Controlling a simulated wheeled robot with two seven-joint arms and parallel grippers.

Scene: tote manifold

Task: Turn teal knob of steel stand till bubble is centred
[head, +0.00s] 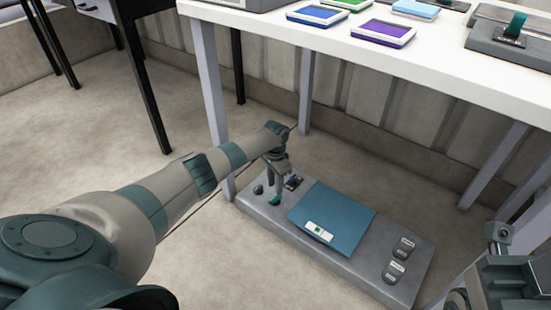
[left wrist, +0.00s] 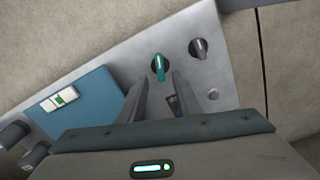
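The steel stand (head: 347,270) is a low grey slab on the floor under the white table. Its teal knob (left wrist: 160,67) has a pale pointer line; it also shows small in the head view (head: 274,200). My left gripper (left wrist: 159,77) is over the knob, its two fingers apart, with the knob at the gap between their tips. I cannot tell if either finger touches it. A white bubble level (head: 319,231) with a green window lies on the blue plate (head: 335,209); the bubble is too small to place. Part of my right arm shows at lower right, its fingers unclear.
A dark knob (left wrist: 198,48) sits beside the teal one. Two more dark knobs (head: 403,247) (head: 394,270) stand at the slab's right end. The tabletop (head: 440,72) overhangs behind, holding several coloured trays.

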